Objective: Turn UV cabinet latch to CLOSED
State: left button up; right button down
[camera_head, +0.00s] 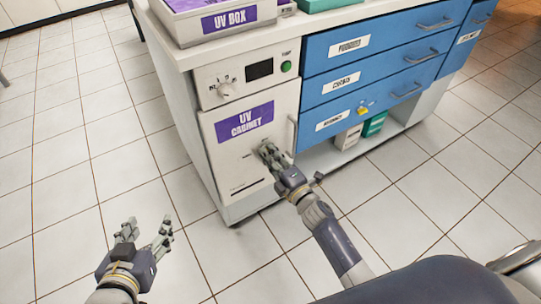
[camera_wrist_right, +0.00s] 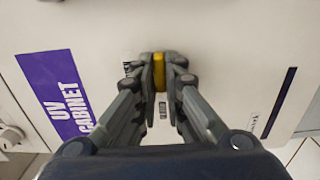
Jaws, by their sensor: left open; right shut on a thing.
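The UV cabinet (camera_head: 222,168) is a white door with a purple "UV CABINET" label (camera_head: 244,121), under a panel with a dial. It also fills the right wrist view (camera_wrist_right: 210,30). A yellow latch (camera_wrist_right: 159,72) shows between my right fingers in the right wrist view. My right gripper (camera_head: 268,151) is shut on this latch at the cabinet front. The fingers hide part of the latch, and its small side labels are too small to read. My left gripper (camera_head: 147,228) is open and empty above the floor, left of the cabinet.
A vertical door handle (camera_head: 292,134) is close to my right gripper. Boxes (camera_head: 348,137) sit on the low shelf. The tiled floor at left is clear.

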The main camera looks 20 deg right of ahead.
jog(key=shift+w+a+r, duration=0.1)
jog(key=shift+a+r, duration=0.1)
jog(key=shift+r, duration=0.1)
jog(key=c, duration=1.7)
grip_release()
jog(key=shift+a+f, duration=0.1)
jog(key=v, duration=1.2)
jog(key=shift+f, duration=0.2)
